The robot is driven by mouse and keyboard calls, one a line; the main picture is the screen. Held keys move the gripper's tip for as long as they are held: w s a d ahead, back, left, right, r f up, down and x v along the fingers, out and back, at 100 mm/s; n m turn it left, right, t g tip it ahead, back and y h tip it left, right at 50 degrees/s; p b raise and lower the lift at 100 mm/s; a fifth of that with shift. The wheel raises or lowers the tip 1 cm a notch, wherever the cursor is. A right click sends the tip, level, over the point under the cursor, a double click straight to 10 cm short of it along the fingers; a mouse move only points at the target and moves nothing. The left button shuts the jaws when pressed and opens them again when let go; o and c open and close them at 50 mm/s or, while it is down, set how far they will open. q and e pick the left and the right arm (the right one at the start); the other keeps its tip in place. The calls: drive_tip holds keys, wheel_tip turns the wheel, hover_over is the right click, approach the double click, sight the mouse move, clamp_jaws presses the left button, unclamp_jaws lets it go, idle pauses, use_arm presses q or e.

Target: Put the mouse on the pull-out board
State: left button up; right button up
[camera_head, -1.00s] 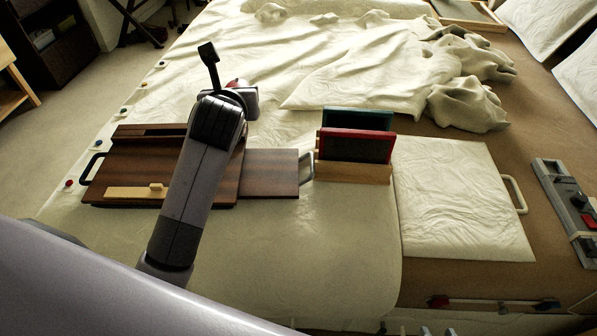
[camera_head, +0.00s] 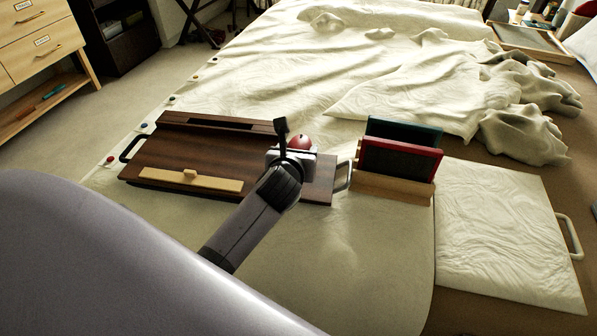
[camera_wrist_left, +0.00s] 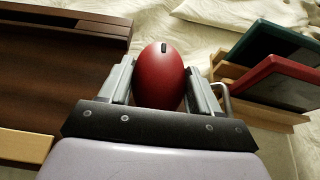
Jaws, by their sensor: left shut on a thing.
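The mouse (camera_head: 301,142) is red and rounded with a dark scroll wheel. It also shows in the left wrist view (camera_wrist_left: 160,76), held between the two fingers of my left gripper (camera_wrist_left: 162,84). In the head view my left gripper (camera_head: 296,150) is at the right part of the dark wooden lap desk (camera_head: 210,155). The pull-out board (camera_head: 319,180) extends from the desk's right side and has a grey handle. The gripper and mouse are over or near the board's back part; their height above it is hard to tell. My right gripper is not in view.
A wooden rack (camera_head: 390,187) with a red-framed slate (camera_head: 400,160) and a green one (camera_head: 405,132) stands just right of the board. A light wooden strip (camera_head: 190,180) lies on the desk. Crumpled cloth (camera_head: 520,105) lies at the back right.

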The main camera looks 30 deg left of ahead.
use_arm(q)
drive_tip(key=shift+f+b, duration=0.75)
drive_tip(key=shift+f, duration=1.9)
drive_tip(key=shift+f, duration=0.15)
drive_tip(key=o, duration=0.8)
drive_tip(key=shift+s+d+r, duration=0.1)
drive_tip(key=shift+s+r, duration=0.05)
drive_tip(key=shift+r, duration=0.1)
drive_tip(key=p+v, duration=0.2)
drive_tip(key=v, duration=0.9)
drive_tip(key=shift+s, duration=0.3)
drive_tip(key=shift+d, duration=0.1)
